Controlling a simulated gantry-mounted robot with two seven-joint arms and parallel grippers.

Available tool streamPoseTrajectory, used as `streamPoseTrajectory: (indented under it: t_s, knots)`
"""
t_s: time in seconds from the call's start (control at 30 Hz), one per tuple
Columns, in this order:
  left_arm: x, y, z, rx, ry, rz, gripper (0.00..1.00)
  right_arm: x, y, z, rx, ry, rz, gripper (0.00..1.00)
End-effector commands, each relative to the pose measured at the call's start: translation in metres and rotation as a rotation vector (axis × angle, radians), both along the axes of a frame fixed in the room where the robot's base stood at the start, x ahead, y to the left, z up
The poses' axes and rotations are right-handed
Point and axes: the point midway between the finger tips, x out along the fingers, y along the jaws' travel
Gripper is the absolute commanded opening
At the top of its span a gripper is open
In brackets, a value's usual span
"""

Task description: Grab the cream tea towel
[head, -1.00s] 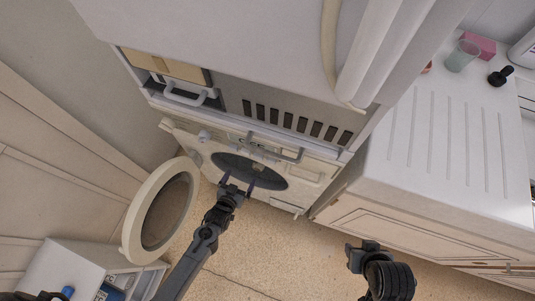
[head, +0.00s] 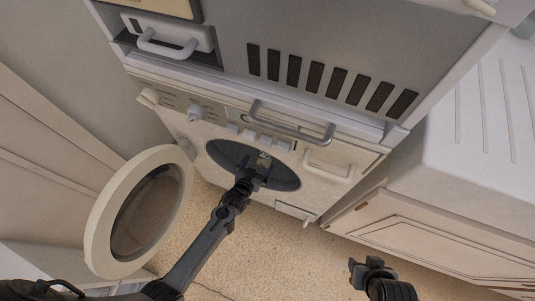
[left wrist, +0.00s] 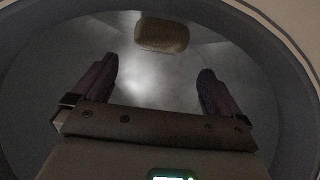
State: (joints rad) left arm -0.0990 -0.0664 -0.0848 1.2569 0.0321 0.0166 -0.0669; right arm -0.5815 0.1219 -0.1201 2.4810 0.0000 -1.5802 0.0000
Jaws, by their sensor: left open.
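A small cream-brown folded thing (left wrist: 162,35), which looks like the cream tea towel, lies inside the drum at the top of the left wrist view. The front-loading washing machine (head: 225,135) has its round door (head: 102,228) swung open to the left. My left gripper (head: 262,163) reaches into the drum opening. In the left wrist view its two fingers (left wrist: 158,88) are spread and empty, with the cloth beyond them and apart from them. My right gripper (head: 362,266) hangs low at the right over the floor; its finger gap is not clear.
A vented panel and a handle (head: 290,122) sit just above the drum opening. A white cabinet (head: 450,200) stands to the right. The drum's rim (left wrist: 285,40) curves around my left gripper. The speckled floor (head: 270,245) below is clear.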

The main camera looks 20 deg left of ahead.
Motion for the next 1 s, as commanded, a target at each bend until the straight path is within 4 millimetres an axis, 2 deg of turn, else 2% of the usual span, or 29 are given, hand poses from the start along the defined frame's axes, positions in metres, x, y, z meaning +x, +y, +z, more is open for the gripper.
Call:
streamPoseTrajectory:
  t_s: [0.03,0.33,0.7,1.0]
  knots:
    - [0.006,-0.001,-0.005,-0.001,-0.002,0.000,1.00,0.000,0.000,-0.007,0.001,0.000,-0.001,0.43]
    - [0.021,-0.002,-0.010,-0.001,0.000,0.000,1.00,0.000,0.001,-0.017,0.004,0.000,-0.002,0.43]
    - [0.057,-0.005,-0.024,0.000,0.001,0.001,1.00,0.000,0.001,-0.053,0.004,0.001,-0.002,0.43]
    - [0.064,-0.006,-0.024,0.000,0.001,0.001,1.00,0.001,0.001,-0.055,0.003,-0.001,-0.002,0.43]
